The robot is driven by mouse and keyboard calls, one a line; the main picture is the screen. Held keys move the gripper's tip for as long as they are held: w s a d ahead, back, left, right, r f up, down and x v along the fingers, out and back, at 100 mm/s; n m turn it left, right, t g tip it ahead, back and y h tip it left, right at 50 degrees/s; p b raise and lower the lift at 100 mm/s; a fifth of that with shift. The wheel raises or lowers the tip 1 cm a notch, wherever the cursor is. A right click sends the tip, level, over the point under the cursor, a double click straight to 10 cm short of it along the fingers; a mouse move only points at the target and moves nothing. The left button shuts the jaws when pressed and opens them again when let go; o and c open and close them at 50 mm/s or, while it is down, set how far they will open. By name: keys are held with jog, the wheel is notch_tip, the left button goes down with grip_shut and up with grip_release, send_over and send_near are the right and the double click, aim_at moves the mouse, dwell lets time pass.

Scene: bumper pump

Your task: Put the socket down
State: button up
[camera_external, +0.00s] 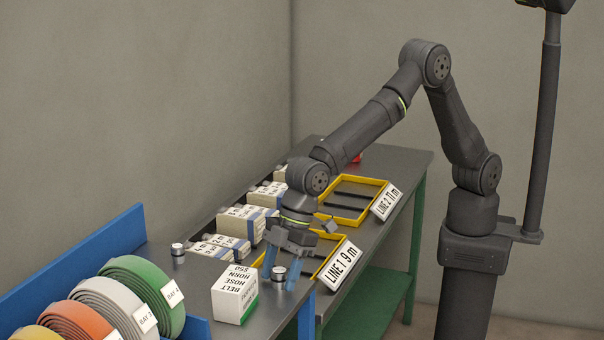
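A small silver metal socket (279,275) is at the front of the bench, low between the two blue fingers of my gripper (280,272). The gripper points down, with one finger on each side of the socket. At this size I cannot tell whether the fingers touch it, or whether its base rests on the bench. A second, similar metal cylinder (178,252) stands upright on the bench further left, apart from the gripper.
A white and green box (235,295) labelled belt horn hose stands just left of the gripper. Yellow-framed trays (377,182) with signs (342,264) lie to the right. Several white boxes (242,224) line the back. Coiled hoses (150,285) fill the left.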

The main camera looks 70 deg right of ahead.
aim_at(274, 275)
jog(key=v, duration=1.2)
jog(key=shift+s+d+r, duration=0.1)
jog(key=x, duration=1.2)
jog(key=shift+a+r, duration=0.2)
jog(key=shift+r, duration=0.15)
jog(key=shift+d+r, duration=0.1)
jog(key=shift+r, duration=1.55)
jog(key=shift+f, duration=0.1)
